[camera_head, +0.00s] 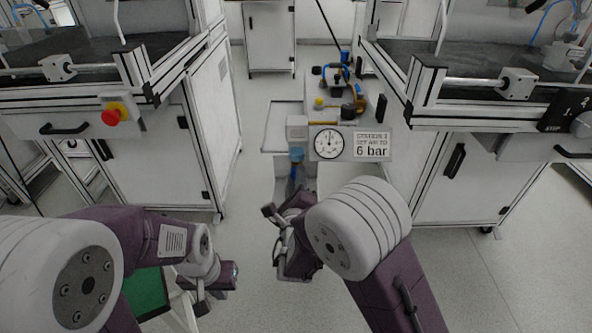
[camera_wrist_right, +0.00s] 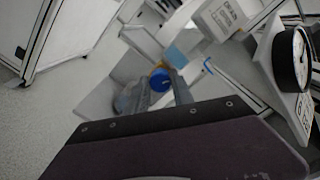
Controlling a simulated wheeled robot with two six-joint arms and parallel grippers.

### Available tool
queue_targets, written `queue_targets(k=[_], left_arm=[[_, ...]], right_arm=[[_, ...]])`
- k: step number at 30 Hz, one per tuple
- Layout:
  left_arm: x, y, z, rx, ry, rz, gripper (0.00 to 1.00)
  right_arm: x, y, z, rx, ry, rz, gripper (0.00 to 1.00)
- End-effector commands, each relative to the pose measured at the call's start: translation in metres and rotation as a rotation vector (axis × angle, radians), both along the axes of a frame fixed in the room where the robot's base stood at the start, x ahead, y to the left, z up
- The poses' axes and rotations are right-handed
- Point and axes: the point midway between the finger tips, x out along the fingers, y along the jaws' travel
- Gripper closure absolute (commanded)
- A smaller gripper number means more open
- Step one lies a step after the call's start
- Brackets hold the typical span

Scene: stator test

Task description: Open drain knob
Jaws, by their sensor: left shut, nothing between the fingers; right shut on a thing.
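The blue round drain knob (camera_wrist_right: 160,79) shows in the right wrist view, between the fingers of my right gripper (camera_wrist_right: 158,90). In the head view the right gripper (camera_head: 291,207) reaches up under the unit with the blue part (camera_head: 297,155), and its body hides the knob. The right gripper is shut on the knob. My left gripper (camera_head: 228,278) is shut and empty, low at the left, well away from the unit.
A pressure gauge (camera_head: 328,143) and a "6 bar" sign (camera_head: 371,146) sit just right of the unit. Workbenches stand on both sides, the left one with a red stop button (camera_head: 111,117). Bare floor (camera_head: 245,235) lies between them. A green surface (camera_head: 146,293) is at lower left.

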Motion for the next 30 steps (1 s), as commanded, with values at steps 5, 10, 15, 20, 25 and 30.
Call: queue_targets(k=[5, 10, 15, 20, 25, 30], left_arm=[[0.000, 0.000, 0.020, 0.000, 0.000, 0.000, 1.00], [0.000, 0.000, 0.029, 0.000, 0.000, 0.000, 1.00], [0.000, 0.000, 0.034, 0.000, 0.000, 0.000, 1.00], [0.000, 0.000, 0.036, 0.000, 0.000, 0.000, 1.00], [0.000, 0.000, 0.036, 0.000, 0.000, 0.000, 1.00], [0.000, 0.000, 0.036, 0.000, 0.000, 0.000, 1.00]], right_arm=[[0.000, 0.001, 0.002, -0.124, 0.004, 0.001, 1.00], [0.000, 0.001, 0.001, -0.210, 0.003, 0.002, 1.00], [0.000, 0.001, 0.000, -0.263, 0.002, 0.001, 1.00], [0.000, 0.001, -0.001, -0.288, 0.003, 0.002, 1.00], [0.000, 0.001, -0.002, -0.295, 0.003, 0.002, 1.00], [0.000, 0.001, -0.002, -0.295, 0.003, 0.002, 1.00]])
